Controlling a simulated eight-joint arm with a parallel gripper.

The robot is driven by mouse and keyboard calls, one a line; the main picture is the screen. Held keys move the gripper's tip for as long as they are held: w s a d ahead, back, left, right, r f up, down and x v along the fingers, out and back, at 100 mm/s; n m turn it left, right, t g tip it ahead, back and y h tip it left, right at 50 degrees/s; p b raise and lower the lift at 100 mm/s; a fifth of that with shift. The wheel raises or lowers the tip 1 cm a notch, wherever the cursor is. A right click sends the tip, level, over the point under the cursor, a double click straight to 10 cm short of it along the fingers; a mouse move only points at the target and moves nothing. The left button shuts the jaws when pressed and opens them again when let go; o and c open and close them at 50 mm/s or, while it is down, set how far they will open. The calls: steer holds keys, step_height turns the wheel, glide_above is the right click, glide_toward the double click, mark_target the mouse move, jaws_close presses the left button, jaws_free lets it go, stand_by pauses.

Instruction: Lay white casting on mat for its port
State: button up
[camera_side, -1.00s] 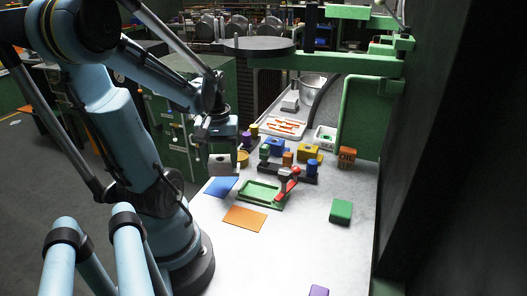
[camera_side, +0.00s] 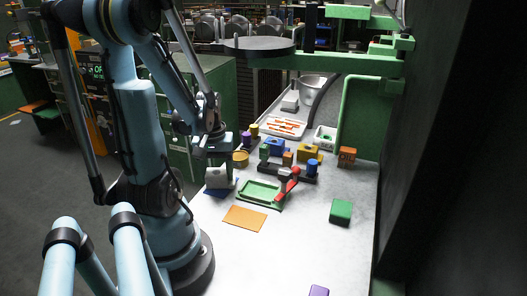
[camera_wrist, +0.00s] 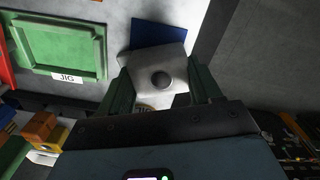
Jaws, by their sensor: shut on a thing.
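The white casting (camera_side: 216,180) is a pale block between the fingers of my gripper (camera_side: 221,166), which is shut on it. In the wrist view the casting (camera_wrist: 155,62) shows a dark round port facing the camera, with the green fingers of my gripper (camera_wrist: 163,88) on either side. The blue mat (camera_side: 225,192) lies under the casting and is partly hidden by it; in the wrist view the mat (camera_wrist: 157,33) shows beyond the casting's far edge. I cannot tell whether the casting touches the mat. An orange mat (camera_side: 245,219) lies bare in front.
A green tray marked JIG (camera_wrist: 77,77) lies close to the right of the blue mat in the side view, with a red clamp (camera_side: 288,186) at its side. Coloured blocks stand behind it. A green block (camera_side: 341,211) is farther right. The front tabletop is mostly clear.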

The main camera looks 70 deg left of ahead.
steer(key=o, duration=1.2)
steer(key=shift+f, duration=0.1)
steer(key=shift+r, duration=6.05)
steer(key=w+d+m+t, duration=0.2)
steer(key=w+d+m, duration=0.2)
steer(key=d, duration=0.3)
steer(key=w+d+m+t, duration=0.2)
steer(key=w+d+m, duration=0.3)
steer(key=d, duration=0.2)
steer(key=w+d+m+t, duration=0.3)
steer(key=w+d+m, duration=0.1)
steer(key=d, duration=0.3)
steer(key=shift+w+d+m, duration=0.3)
steer(key=shift+w, duration=0.25)
